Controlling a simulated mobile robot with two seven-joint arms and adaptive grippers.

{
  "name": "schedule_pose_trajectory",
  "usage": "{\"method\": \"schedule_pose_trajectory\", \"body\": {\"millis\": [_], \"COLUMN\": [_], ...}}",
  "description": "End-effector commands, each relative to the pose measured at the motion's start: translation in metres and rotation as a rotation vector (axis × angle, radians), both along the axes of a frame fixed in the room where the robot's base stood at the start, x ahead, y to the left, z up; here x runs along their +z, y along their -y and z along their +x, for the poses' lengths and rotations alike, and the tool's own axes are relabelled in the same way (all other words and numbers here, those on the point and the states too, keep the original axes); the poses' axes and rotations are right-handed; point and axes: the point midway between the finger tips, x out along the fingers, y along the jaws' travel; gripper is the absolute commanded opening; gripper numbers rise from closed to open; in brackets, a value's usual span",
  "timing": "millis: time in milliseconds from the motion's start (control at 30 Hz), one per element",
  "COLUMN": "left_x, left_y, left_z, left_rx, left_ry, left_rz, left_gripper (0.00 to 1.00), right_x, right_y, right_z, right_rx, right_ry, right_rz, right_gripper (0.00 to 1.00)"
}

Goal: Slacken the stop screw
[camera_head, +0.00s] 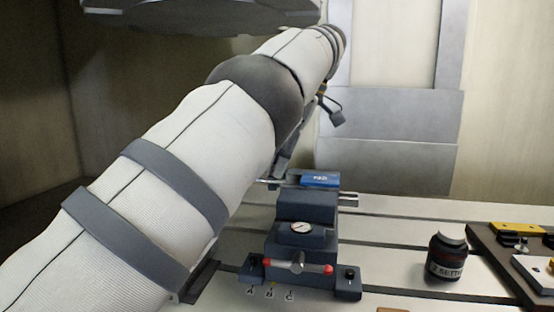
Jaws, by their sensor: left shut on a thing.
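A dark blue vise-like fixture (303,240) stands on the slotted table, with a round dial, a red-ended cross bar (298,267) and black knobs on its front feet. Letters A, B and C mark the table before it. A blue labelled block (319,180) and metal rods are at its back. My left arm reaches across from the left. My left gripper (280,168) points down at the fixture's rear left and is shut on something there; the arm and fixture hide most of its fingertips. I cannot tell for sure which part is the stop screw. My right gripper is not in view.
A dark tray (488,253) with yellow and white parts lies at the right edge. The slotted table (390,237) is clear between fixture and jar. A grey panelled wall rises behind.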

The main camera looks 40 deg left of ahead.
Motion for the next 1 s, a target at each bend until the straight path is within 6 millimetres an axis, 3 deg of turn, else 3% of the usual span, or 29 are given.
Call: {"method": "schedule_pose_trajectory", "body": {"millis": [33,100,667,767,1000], "left_x": [0.000,0.000,0.003,0.006,0.013], "left_y": [0.000,0.000,0.001,0.002,0.002], "left_z": [0.000,0.000,-0.001,-0.004,-0.011], "left_rx": [-0.001,-0.001,-0.054,-0.171,-0.669], "left_ry": [-0.001,-0.001,0.003,0.006,0.020], "left_rz": [-0.002,-0.002,0.001,0.002,0.007], "left_gripper": [0.26,0.40,0.40,0.40,0.40], "right_x": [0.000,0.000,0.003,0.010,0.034], "right_y": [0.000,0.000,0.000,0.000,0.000], "right_z": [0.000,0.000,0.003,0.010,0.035], "right_rx": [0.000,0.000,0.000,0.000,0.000], "right_ry": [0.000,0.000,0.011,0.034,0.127], "right_rz": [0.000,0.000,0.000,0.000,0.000], "right_gripper": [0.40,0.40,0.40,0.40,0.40]}}
